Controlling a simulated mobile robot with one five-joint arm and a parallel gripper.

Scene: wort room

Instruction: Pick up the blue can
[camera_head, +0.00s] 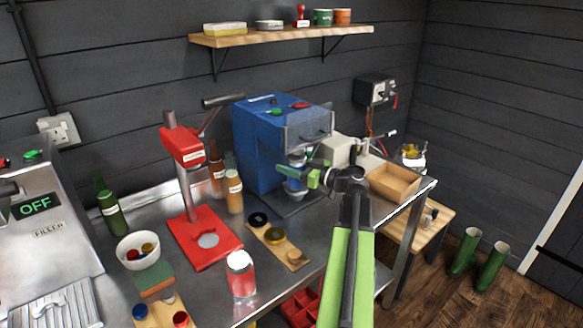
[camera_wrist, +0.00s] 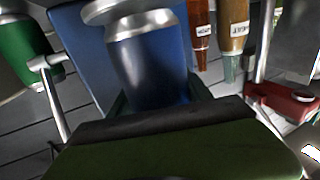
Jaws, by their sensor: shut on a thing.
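The blue can (camera_wrist: 148,70) fills the upper middle of the wrist view, with a silver band at its upper end. A grey disc (camera_wrist: 118,10) lies close against that end; I cannot tell whether they touch. My gripper (camera_wrist: 150,108) is shut on the can, its dark jaws across the can's lower part in that view. In the head view, my gripper (camera_head: 314,177) is at the front of the blue machine (camera_head: 262,150). The can is small and partly hidden there by the gripper, at the machine's working opening.
A red press (camera_head: 203,236), brown bottles (camera_head: 216,170) and a wooden strip with lids (camera_head: 292,259) stand to the left. A red jar (camera_head: 241,275) is nearer.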

